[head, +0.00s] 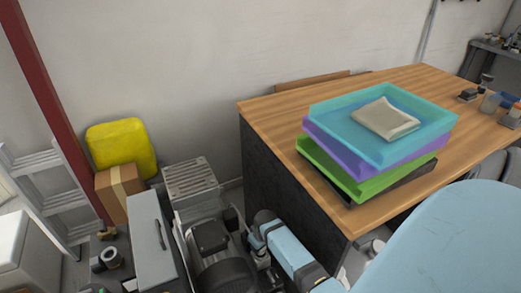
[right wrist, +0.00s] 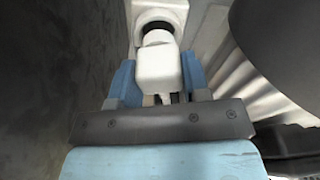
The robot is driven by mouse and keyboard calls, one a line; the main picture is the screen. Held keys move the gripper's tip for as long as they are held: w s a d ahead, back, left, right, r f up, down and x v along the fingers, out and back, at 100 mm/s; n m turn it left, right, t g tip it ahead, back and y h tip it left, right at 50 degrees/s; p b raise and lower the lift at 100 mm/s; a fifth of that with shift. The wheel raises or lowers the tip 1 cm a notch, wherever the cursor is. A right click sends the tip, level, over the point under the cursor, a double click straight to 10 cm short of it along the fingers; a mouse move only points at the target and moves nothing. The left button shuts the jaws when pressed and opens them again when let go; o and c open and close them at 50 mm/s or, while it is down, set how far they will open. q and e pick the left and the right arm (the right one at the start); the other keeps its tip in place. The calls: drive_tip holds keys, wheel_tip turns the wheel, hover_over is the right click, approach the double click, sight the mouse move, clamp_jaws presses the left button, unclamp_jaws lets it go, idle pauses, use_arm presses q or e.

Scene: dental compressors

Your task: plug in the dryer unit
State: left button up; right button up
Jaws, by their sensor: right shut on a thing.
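My right arm reaches down beside the desk in the head view, and its gripper (head: 257,235) is low between the desk's dark side and the machinery. In the right wrist view the gripper (right wrist: 159,75) is shut on a white plug-like piece (right wrist: 158,68), with a blue finger on each side. Beyond the piece are a black ring (right wrist: 153,27) and a white fitting (right wrist: 160,9), in line with it. I cannot tell whether they are joined or only overlap. A grey unit with a slotted top (head: 190,180) stands by the wall; I cannot tell which machine is the dryer unit. My left gripper is out of view.
A dark motor-like machine (head: 210,237) and a grey cabinet (head: 152,235) crowd the floor left of the arm. The wooden desk (head: 275,115) carries stacked coloured trays (head: 325,118). A yellow container (head: 122,143), a cardboard box (head: 118,190) and a ladder (head: 40,165) stand left.

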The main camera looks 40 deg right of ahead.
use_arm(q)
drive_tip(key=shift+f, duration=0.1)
use_arm(e)
drive_tip(key=shift+f, duration=0.15)
drive_tip(key=shift+f+b, duration=0.5)
drive_tip(key=shift+f, duration=0.35)
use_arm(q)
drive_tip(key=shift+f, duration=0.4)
use_arm(e)
drive_tip(key=o, duration=1)
drive_tip(key=r, duration=0.1)
drive_tip(key=r+p, duration=0.1)
drive_tip(key=r, duration=0.1)
drive_tip(key=r+p, duration=0.1)
drive_tip(key=shift+s+r, duration=0.3)
use_arm(q)
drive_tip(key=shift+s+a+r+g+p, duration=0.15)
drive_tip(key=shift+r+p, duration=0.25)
drive_tip(key=shift+p, duration=0.2)
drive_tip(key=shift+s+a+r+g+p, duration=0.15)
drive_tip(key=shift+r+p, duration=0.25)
drive_tip(key=shift+p, duration=0.2)
use_arm(e)
drive_tip(key=r, duration=0.3)
drive_tip(key=s+r, duration=0.1)
drive_tip(key=r, duration=0.5)
drive_tip(key=shift+s+r, duration=0.1)
drive_tip(key=shift+s, duration=0.15)
